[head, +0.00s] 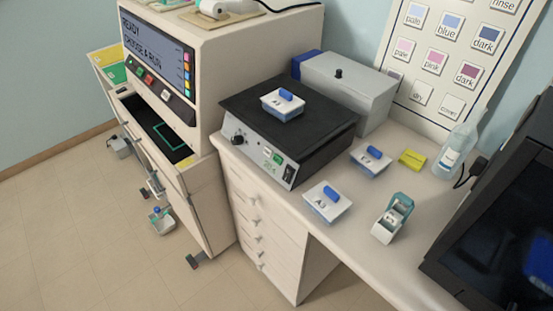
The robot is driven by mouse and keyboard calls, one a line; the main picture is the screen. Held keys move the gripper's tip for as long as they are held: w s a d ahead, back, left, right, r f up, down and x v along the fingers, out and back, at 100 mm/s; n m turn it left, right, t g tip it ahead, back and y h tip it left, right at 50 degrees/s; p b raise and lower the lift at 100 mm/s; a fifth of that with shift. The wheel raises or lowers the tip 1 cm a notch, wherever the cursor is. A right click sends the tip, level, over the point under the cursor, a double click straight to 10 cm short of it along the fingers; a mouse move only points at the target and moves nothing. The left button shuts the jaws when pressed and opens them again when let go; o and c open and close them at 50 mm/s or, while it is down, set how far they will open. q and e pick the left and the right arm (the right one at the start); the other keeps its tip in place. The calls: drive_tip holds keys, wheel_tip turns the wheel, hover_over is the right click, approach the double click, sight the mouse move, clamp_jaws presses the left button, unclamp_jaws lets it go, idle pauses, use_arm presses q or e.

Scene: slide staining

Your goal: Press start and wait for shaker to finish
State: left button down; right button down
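The shaker (330,128), a dark flat-topped unit with a pale front panel, stands on the counter at centre. A white dish with a blue-handled lid (283,103) sits on its platform. The front panel has a black knob (238,139), a small green patch that may be a button or display (277,158), and a dark switch at its right end. The panel's lettering is too small to read. I cannot tell from one picture whether the platform is moving. Neither of my grippers is in view.
A large cream machine (220,60) at left has a screen (155,47) reading "READY CHOOSE A RUN". Two blue-handled dishes (327,202) (371,160), a small teal-lidded box (392,218), a bottle (455,150) and a dark monitor-like unit (510,240) occupy the counter at right.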

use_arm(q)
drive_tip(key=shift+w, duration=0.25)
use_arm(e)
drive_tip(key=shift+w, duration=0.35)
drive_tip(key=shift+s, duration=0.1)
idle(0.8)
